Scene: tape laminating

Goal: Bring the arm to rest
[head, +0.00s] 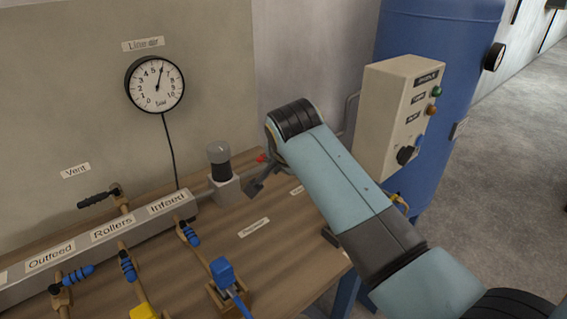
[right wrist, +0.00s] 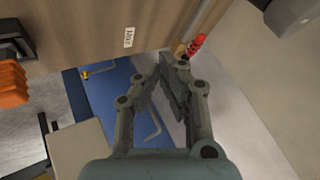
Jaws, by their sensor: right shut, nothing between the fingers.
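My right arm comes in from the lower right in the head view and reaches over the right end of the wooden bench (head: 285,262). Its gripper (head: 257,184) is mostly hidden behind the arm there; a dark finger shows beside the grey filter unit (head: 222,178). In the right wrist view the gripper (right wrist: 160,72) has its fingers drawn together, with nothing between them. A red handle (right wrist: 196,45) shows just beyond the fingers. I cannot tell whether they touch it. My left gripper is not in view.
A "Line air" gauge (head: 155,84) hangs on the back panel. Blue-handled valves (head: 127,266) stand along the front of the labelled manifold (head: 95,241). A control box (head: 399,112) and a blue tank (head: 430,35) stand close to the arm. Floor at right is clear.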

